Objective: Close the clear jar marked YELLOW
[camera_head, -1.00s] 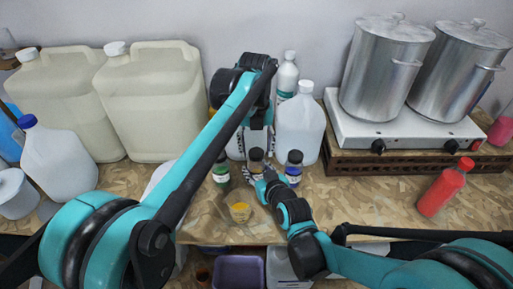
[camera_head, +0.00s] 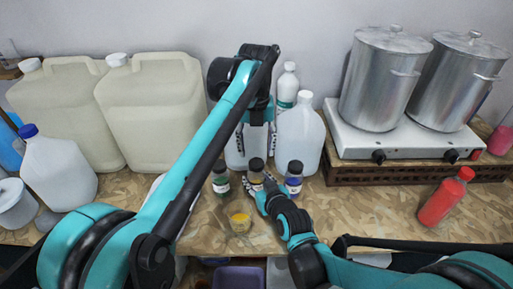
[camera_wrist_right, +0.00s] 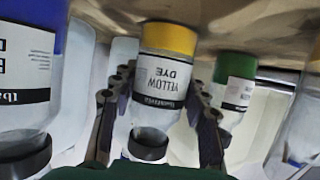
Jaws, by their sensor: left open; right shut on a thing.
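The clear jar marked YELLOW (camera_wrist_right: 158,80) appears upside down in the right wrist view, with yellow dye at its base. In the head view it is the middle jar (camera_head: 256,178) of three. A black lid (camera_head: 256,163) sits at its mouth; I cannot tell how tightly. The lid also shows in the wrist view (camera_wrist_right: 148,143). My right gripper (camera_head: 259,191) is shut on this jar, its fingers on both sides. My left gripper (camera_head: 255,142) is open and empty above the lid, fingers pointing down.
A green-labelled jar (camera_head: 220,184) and a blue-labelled jar (camera_head: 294,180) stand close on either side. White jugs (camera_head: 300,135) are behind. A red bottle (camera_head: 443,199) stands at right; the counter before it is clear.

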